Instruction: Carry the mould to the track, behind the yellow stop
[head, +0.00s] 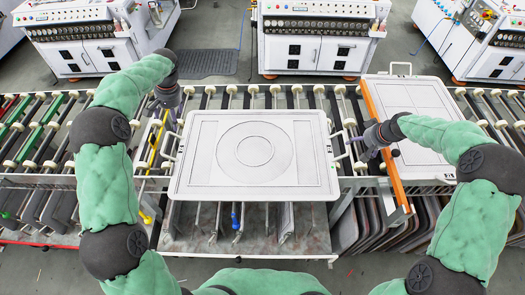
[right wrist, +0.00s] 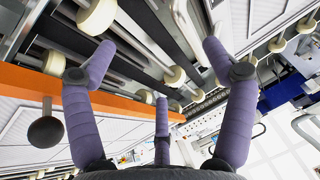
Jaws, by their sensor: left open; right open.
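The mould (head: 305,175) is a flat, pale grey panel with rounded corners, a ring pattern in its middle and a handle at each side. In the head view it lies level at the centre, its far edge near the roller track (head: 275,98). A thin yellow bar (head: 155,142), probably the yellow stop, stands left of it. My left gripper (head: 170,103) is open near the mould's far left corner. My right gripper (head: 366,148) is open beside the right handle (head: 345,145); in the right wrist view its purple fingers (right wrist: 160,65) are spread with nothing between them.
An orange bar (head: 388,150) runs along another pale panel (head: 415,100) right of the mould; the bar also crosses the right wrist view (right wrist: 30,82). White machines (head: 318,40) stand behind the track. Several dark plates (head: 400,225) stand below at the right.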

